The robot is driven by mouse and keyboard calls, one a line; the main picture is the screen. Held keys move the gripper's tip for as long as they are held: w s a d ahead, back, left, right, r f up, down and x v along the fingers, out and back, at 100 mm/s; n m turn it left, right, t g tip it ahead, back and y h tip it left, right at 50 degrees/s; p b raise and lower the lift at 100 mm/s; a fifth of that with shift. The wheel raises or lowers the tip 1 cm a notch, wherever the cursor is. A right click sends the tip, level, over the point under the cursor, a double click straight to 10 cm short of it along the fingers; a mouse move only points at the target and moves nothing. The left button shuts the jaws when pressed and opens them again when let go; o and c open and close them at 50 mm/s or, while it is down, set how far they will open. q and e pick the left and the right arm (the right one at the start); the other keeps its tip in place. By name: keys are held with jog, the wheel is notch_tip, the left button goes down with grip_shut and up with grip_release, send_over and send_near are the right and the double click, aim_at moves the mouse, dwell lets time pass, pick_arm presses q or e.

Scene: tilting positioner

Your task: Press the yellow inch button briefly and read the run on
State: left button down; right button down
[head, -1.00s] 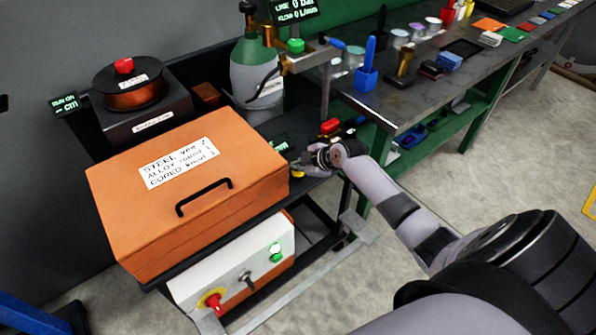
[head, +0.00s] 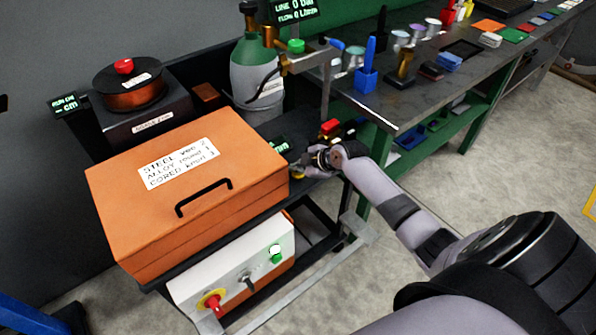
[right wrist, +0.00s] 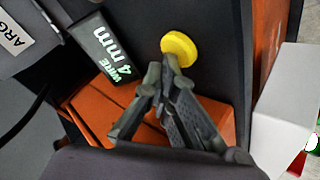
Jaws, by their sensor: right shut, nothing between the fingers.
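The yellow inch button (right wrist: 179,47) is a round disc on a dark panel in the right wrist view. In the head view only a small yellow part (head: 298,174) shows beside my gripper. My right gripper (right wrist: 164,72) is shut and empty, its fingertips at the button's near edge. I cannot tell whether they touch it. In the head view the right gripper (head: 303,164) is at the right end of the orange box. The run-on display (head: 66,105) stands at the left; "cm" is readable, but no clear number. My left gripper is not in view.
A "WIRE 4 mm" display (right wrist: 108,48) is left of the button. The orange box (head: 240,165) and a white control panel (head: 235,262) with red and green buttons are close by. A green gas bottle (head: 257,75) stands behind. A workbench (head: 400,105) is at the right.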

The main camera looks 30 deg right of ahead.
aim_at(297, 175)
dwell(0.3)
jog(key=shift+r+p, duration=0.7)
jog(key=shift+r, duration=0.2)
notch_tip(297, 175, up, 5)
jog(key=p, duration=0.4)
jog(key=shift+f, duration=0.1)
